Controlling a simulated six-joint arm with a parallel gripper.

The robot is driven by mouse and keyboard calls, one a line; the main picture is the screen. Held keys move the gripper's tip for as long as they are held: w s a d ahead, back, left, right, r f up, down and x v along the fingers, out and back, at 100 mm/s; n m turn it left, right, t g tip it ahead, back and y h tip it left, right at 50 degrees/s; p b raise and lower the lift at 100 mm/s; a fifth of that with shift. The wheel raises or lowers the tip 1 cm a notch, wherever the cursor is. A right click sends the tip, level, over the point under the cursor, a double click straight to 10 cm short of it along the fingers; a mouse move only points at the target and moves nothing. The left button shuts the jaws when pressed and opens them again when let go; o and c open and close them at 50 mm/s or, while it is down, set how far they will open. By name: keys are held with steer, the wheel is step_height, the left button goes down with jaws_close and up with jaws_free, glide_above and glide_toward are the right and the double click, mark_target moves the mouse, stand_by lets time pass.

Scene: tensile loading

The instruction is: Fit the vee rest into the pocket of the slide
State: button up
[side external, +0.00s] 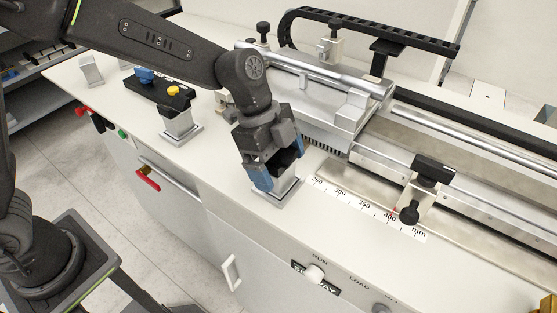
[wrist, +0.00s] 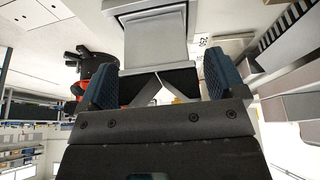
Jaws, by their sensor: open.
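My gripper (side external: 280,166) points down over the front of the bench, with its blue fingers apart. A dark block (side external: 287,159), which looks like the vee rest, shows between the fingers on top of a grey metal stand (side external: 288,192). In the wrist view the fingers of my gripper (wrist: 157,86) stand on either side of dark faces with pale slanted edges; whether they touch is unclear. A slide (side external: 416,202) with a black top and knob sits on the rail near the 400 mark. Its pocket cannot be made out.
A silver carriage (side external: 330,105) with a round bar stands behind my gripper. A millimetre scale (side external: 365,207) runs along the bench to the right. Another stand (side external: 181,128) with a black holder and yellow knob is at left. The bench front strip between the stands is clear.

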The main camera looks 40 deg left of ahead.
steer(key=v, duration=1.2)
steer(key=s+a+f+n+t+y, duration=0.1)
steer(key=s+a+n+t+y, duration=0.3)
steer(key=s+a+n, duration=1.2)
steer(key=shift+a+f+n+t, duration=0.25)
steer(key=shift+n+t, duration=0.55)
steer(key=shift+n, duration=0.2)
steer(key=shift+d, duration=0.1)
steer(key=shift+c, duration=0.2)
